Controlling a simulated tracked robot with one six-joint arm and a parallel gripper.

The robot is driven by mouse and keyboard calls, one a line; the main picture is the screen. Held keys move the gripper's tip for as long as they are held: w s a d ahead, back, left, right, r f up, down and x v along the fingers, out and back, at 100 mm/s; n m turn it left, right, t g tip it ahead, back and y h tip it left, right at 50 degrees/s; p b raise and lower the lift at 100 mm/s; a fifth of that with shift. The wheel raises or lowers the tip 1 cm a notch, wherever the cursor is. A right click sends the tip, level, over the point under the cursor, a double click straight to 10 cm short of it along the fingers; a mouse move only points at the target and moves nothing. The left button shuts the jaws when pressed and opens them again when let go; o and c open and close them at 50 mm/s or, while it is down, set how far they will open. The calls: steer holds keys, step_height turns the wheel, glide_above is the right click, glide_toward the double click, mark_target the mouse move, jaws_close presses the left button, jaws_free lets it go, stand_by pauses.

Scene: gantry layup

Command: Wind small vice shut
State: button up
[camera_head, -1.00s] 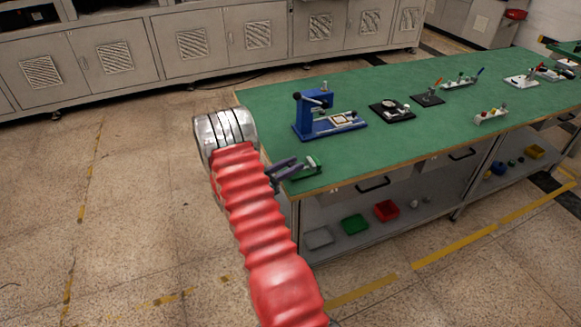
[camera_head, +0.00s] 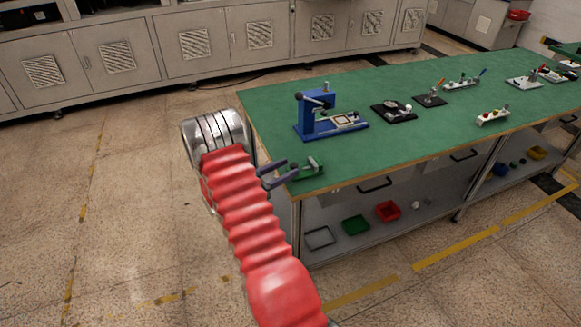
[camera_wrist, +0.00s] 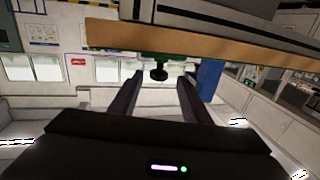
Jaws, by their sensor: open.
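The small green vice (camera_head: 312,168) sits at the near left corner of the green-topped bench. In the wrist view its dark round knob (camera_wrist: 159,75) shows below the wooden bench edge, with a bit of green body behind it. My gripper (camera_head: 291,167) is open just left of the vice, its two dark fingers pointing at it. In the wrist view the gripper (camera_wrist: 160,82) has the knob in the gap between its fingertips, seemingly beyond them and apart. How far the vice's jaws are apart is too small to tell.
A blue press (camera_head: 318,118) stands behind the vice on the green bench top (camera_head: 280,105). Several small fixtures lie farther right. Trays, including a green one (camera_head: 355,225) and a red one (camera_head: 388,211), lie on the lower shelf. The floor left of the bench is clear.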

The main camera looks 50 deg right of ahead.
steer(key=v, duration=1)
steer(key=shift+w+a, duration=0.15)
steer(key=shift+a, duration=0.05)
